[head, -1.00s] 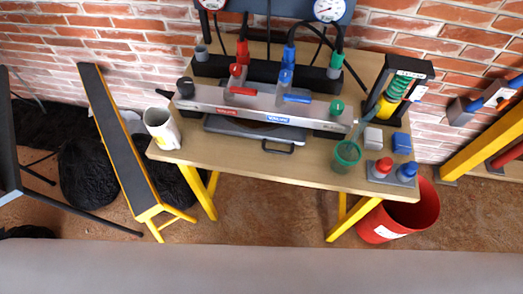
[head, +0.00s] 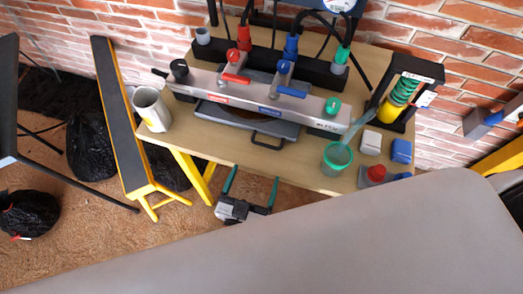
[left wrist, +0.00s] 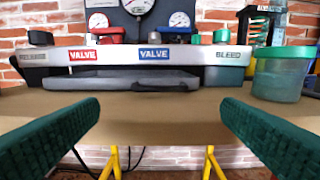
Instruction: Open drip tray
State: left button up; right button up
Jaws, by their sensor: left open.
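The drip tray (head: 247,118) is a flat grey tray on the wooden table, under the silver valve manifold (head: 250,100). Its dark handle (head: 268,143) sticks out at the front. In the left wrist view the tray (left wrist: 120,78) lies ahead, under the manifold bar labelled VALVE and BLEED. My left gripper (head: 253,175) has green fingers spread apart and pointing at the table's front edge, below the handle in the picture. In the left wrist view its fingers (left wrist: 160,118) are wide apart with nothing between them, short of the tray. My right gripper is not in view.
A green-rimmed cup (head: 337,160) stands on the table right of the tray. A white mug (head: 151,109) stands at the left end. A pump stand with a green spring (head: 404,90) is at the right. The table front between mug and cup is clear.

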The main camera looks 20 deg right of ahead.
aim_at(266, 147)
pick_arm(q)
jog(key=x, duration=0.8)
jog(key=shift+d, duration=0.1)
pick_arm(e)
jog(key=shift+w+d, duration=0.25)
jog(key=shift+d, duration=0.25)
pick_arm(q)
jog(key=shift+c, duration=0.2)
